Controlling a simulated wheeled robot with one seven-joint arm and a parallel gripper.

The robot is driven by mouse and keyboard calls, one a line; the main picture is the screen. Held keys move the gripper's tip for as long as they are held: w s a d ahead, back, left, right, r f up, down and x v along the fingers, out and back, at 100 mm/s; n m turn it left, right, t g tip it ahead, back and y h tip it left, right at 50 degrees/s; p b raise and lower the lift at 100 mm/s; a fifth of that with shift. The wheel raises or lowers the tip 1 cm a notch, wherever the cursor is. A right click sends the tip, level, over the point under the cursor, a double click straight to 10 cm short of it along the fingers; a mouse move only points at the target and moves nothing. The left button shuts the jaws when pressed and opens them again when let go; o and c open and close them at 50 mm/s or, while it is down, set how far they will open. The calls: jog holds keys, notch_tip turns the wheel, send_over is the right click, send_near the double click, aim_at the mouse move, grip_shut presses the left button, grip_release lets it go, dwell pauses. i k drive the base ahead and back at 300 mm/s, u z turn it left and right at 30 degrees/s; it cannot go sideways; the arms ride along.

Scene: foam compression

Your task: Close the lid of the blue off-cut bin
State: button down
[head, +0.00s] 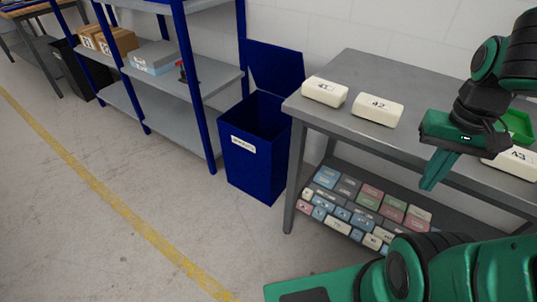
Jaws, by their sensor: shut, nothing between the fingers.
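The blue off-cut bin (237,171) stands on the floor between the shelf rack and the grey table, with a white label on its front. Its blue lid (274,66) is open, standing upright at the back against the wall side. The inside of the bin looks dark and its contents cannot be made out. My gripper (428,186) is shut and empty, pointing down by the table's front edge, well to the right of the bin and touching neither bin nor lid.
The grey table (350,75) bears foam blocks marked 41 (325,92) and 42 (378,110), another block (515,163) and a green tray (518,124). Its lower shelf holds several coloured blocks. A blue-posted rack (178,90) stands left of the bin. The floor in front is clear.

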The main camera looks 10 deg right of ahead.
aim_at(277, 70)
jog(key=k, duration=0.6)
jog(key=u, duration=0.55)
jog(key=i, duration=0.95)
jog(key=u, duration=0.5)
jog(key=i, duration=1.15)
jog(key=z, duration=0.55)
jog(key=i, duration=0.6)
jog(key=z, duration=0.4)
